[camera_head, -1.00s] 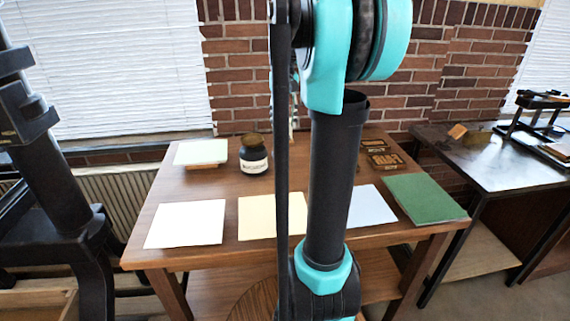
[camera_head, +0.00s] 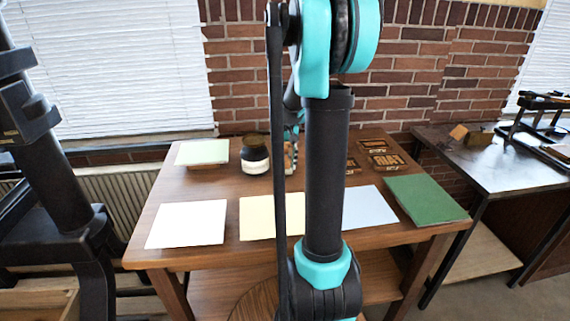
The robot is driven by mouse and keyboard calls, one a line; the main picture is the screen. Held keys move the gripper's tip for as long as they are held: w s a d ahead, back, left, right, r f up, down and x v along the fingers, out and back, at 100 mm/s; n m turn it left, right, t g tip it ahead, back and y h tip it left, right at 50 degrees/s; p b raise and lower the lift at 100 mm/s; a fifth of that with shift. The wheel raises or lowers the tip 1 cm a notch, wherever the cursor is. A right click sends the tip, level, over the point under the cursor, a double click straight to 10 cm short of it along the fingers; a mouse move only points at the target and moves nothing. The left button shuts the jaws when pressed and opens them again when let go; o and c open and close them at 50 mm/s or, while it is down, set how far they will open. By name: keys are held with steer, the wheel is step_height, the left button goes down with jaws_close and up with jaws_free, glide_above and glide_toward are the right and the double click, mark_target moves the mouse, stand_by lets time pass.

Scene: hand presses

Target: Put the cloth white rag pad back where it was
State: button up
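I cannot tell for sure which item is the white rag pad. A flat white sheet-like piece (camera_head: 187,225) lies at the front left of the wooden table. A pale greenish-white flat piece (camera_head: 202,151) rests on a small wooden block at the back left. My arm stands upright across the middle of the view and hides part of the table. Some of my far arm parts show behind it, above the table's back. My gripper's fingers are hidden or too small to make out, so whether they hold anything does not show.
The wooden table (camera_head: 165,191) also carries a dark jar (camera_head: 255,155), a cream sheet (camera_head: 258,218), a pale blue sheet (camera_head: 369,207), a green sheet (camera_head: 426,198) and dark lettered blocks (camera_head: 389,162). A black press (camera_head: 62,200) stands left. A dark side table (camera_head: 480,162) stands right.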

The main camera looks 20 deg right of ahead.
mark_target(285, 159)
steer(key=shift+f, duration=0.1)
steer(key=o, duration=1.1)
step_height(285, 159, up, 12)
steer(key=shift+r, duration=0.1)
